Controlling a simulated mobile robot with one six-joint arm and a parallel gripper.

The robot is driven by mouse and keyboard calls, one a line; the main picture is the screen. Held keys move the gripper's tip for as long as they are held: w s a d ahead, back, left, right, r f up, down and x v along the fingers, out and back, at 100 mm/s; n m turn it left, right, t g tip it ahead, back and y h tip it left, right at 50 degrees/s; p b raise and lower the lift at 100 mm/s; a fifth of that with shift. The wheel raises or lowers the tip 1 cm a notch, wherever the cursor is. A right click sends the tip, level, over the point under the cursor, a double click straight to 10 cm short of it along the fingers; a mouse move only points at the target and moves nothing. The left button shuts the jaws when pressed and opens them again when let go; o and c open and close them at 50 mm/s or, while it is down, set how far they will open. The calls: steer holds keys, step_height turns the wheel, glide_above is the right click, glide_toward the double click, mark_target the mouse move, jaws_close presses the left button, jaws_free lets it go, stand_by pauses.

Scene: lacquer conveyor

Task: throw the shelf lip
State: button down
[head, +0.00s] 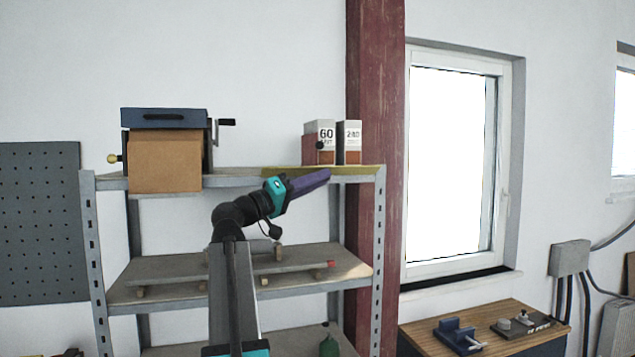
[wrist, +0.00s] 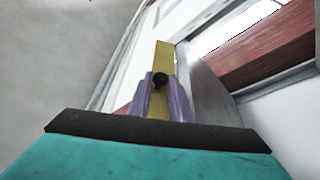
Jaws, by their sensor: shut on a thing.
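The shelf lip (head: 362,171) is an olive-yellow strip along the front edge of the top shelf, on its right half. A black knob (head: 319,145) shows just above it. My gripper (head: 326,174), with purple fingers, reaches up from the lower left to the lip and covers part of it. In the wrist view, the fingers (wrist: 162,92) are closed in on either side of the black knob (wrist: 160,80), with the yellow strip (wrist: 163,56) running away behind it. The exact contact is hidden by the fingers. I cannot tell how far the lip is tilted.
Two boxes marked 60 (head: 326,130) and 240 (head: 352,130) stand on the top shelf behind the lip. A blue-topped cranked device (head: 163,118) and a cardboard box (head: 165,165) are at its left. A red post (head: 375,60) rises beside the shelf.

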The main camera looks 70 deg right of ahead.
steer(key=shift+s+r, duration=0.1)
stand_by(0.7)
steer(key=c, duration=2)
jaws_free()
steer(key=o, duration=0.4)
steer(key=shift+a, duration=0.2)
steer(key=shift+c, duration=0.2)
steer(key=shift+d, duration=0.1)
steer(key=b+v, duration=0.5)
steer(key=v, duration=0.8)
steer(key=shift+w+a, duration=0.25)
steer(key=shift+a, duration=0.05)
